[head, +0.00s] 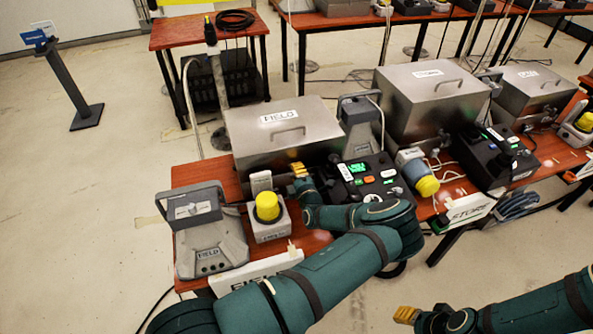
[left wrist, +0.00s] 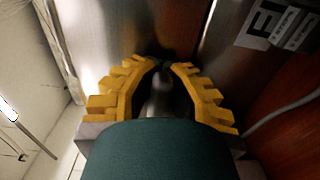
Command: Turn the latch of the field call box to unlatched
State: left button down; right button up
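The field call box (head: 250,147) is a grey metal case with a "FIELD" label and a lid handle, standing closed on the red-brown table. My left gripper (head: 299,170) is at its front right side. In the left wrist view its yellow fingers (left wrist: 165,66) curve in close together around a rounded grey piece (left wrist: 160,92), which looks like the latch, in front of the metal wall. The latch is hidden in the head view, and its angle cannot be read. My right gripper (head: 407,315) is low at the bottom right, away from the box, seen from the side.
A yellow-topped beacon (head: 267,207) and a grey "FIELD" phone (head: 212,240) stand at the table's left front. A black keypad unit (head: 370,180) sits just right of my left gripper. A larger metal box (head: 425,110) stands further right.

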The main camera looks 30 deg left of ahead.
aim_at(297, 149)
pick_arm(q)
jog(key=shift+s+f, duration=0.15)
jog(key=shift+f, duration=0.15)
jog(key=c, duration=0.9)
grip_release()
jog(key=shift+r, duration=0.15)
jog(key=shift+c, duration=0.2)
jog(key=shift+r, duration=0.15)
notch_tip(297, 149, up, 10)
jog(key=shift+f, duration=0.1)
jog(key=shift+d, duration=0.15)
